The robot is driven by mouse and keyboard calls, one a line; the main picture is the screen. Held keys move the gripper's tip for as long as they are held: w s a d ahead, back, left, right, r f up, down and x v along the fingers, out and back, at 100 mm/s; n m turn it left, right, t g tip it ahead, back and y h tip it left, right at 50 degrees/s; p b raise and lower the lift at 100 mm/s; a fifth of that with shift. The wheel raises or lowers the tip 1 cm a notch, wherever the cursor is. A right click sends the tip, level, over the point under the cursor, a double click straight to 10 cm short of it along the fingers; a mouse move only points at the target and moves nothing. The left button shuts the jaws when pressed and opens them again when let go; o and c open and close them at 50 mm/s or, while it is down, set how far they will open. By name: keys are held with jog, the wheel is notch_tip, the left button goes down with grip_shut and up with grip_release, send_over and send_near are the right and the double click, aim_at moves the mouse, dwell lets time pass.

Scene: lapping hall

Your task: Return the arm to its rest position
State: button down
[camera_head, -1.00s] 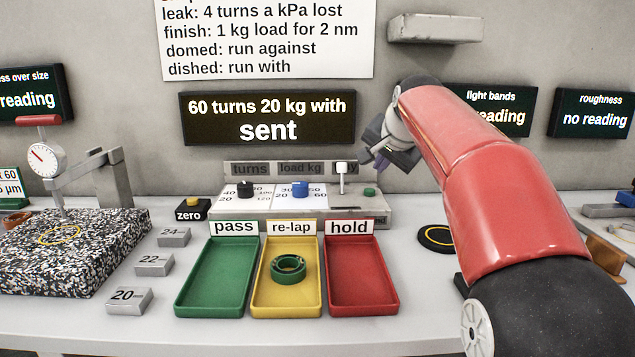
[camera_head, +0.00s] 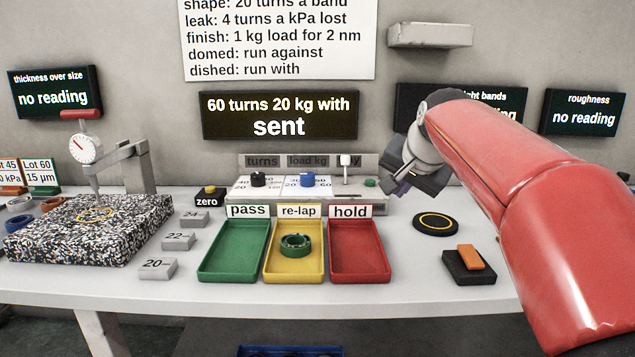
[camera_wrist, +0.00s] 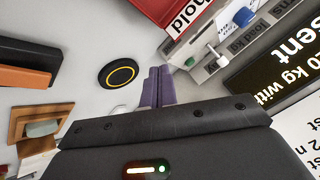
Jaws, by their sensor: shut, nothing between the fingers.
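My gripper (camera_head: 397,186) hangs at the end of my red arm, over the right part of the bench, to the right of the control panel (camera_head: 300,205). In the wrist view its purple fingers (camera_wrist: 157,88) are together with nothing between them. My arm reaches in from the right and is bent, not folded. Part of the gripper is dark and hard to make out in the head view.
A green ring (camera_head: 295,246) lies in the yellow re-lap tray (camera_head: 294,278), between the green pass tray (camera_head: 232,268) and red hold tray (camera_head: 360,268). A black round pad (camera_head: 436,224) and an orange block (camera_head: 469,257) are at right. A dial gauge (camera_head: 86,148) stands left.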

jog(key=s+f+n, duration=0.1)
jog(key=s+f, duration=0.2)
jog(key=s, duration=0.2)
jog(key=s+f+n+g, duration=0.1)
jog(key=s+f, duration=0.2)
jog(key=s, duration=0.3)
jog(key=s+f+n, duration=0.1)
jog(key=s+f, duration=0.1)
jog(key=s, duration=0.4)
jog(key=shift+s+a+f+n, duration=0.1)
jog(key=shift+a+f+n, duration=0.05)
jog(key=shift+f+n, duration=0.2)
jog(key=s+f+n+g, duration=0.1)
jog(key=s+f+n, duration=0.2)
jog(key=s+f, duration=0.8)
jog(key=shift+s+f+g+h, duration=0.4)
jog(key=shift+s, duration=0.5)
